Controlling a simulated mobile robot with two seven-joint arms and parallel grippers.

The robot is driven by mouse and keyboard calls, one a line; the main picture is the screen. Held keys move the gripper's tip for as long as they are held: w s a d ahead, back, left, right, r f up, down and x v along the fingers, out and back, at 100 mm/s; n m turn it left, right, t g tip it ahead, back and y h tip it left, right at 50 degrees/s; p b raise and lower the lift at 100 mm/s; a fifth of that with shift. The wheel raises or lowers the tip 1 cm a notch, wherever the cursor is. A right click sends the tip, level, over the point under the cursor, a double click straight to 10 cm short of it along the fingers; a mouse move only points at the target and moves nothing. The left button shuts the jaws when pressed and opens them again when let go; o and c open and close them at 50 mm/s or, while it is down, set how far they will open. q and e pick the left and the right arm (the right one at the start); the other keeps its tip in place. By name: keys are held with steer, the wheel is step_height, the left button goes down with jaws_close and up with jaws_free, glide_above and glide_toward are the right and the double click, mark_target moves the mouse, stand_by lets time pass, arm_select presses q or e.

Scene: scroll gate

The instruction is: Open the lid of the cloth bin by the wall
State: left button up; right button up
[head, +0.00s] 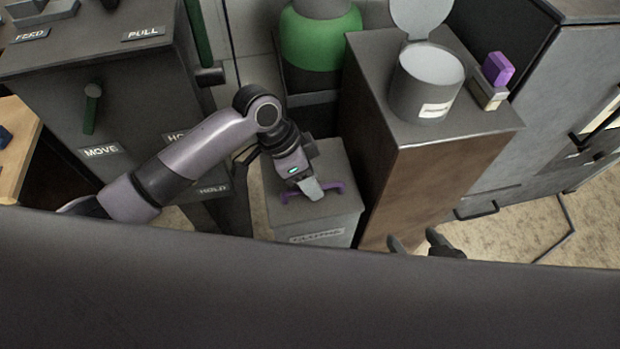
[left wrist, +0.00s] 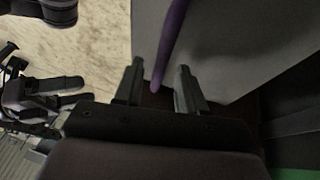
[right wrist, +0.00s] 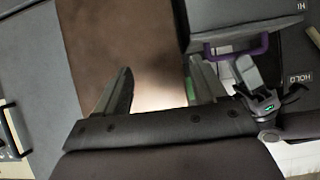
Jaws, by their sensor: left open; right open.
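The cloth bin (head: 311,229) is a grey box with a label on its front, standing between dark cabinets. Its lid (head: 284,213) looks shut and carries a purple handle (head: 332,188). My left gripper (head: 312,190) is over the lid at the handle, open. In the left wrist view the purple handle (left wrist: 171,45) runs between its two open fingers (left wrist: 158,88); I cannot tell whether they touch it. My right gripper (head: 420,244) is open and empty, low to the right of the bin. The right wrist view shows the handle (right wrist: 262,45) and bin (right wrist: 225,18).
A brown-sided cabinet (head: 435,190) stands right of the bin, with an open grey canister (head: 425,85) and a purple block (head: 497,69) on top. A grey panel (head: 125,70) with levers is at left. A green-banded container (head: 320,38) stands behind.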

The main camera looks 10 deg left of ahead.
arm_select(q)
jaws_close()
arm_select(e)
steer(key=shift+w+d, duration=0.1)
arm_select(q)
steer(key=shift+r, duration=0.1)
arm_select(e)
steer(key=shift+r, duration=0.1)
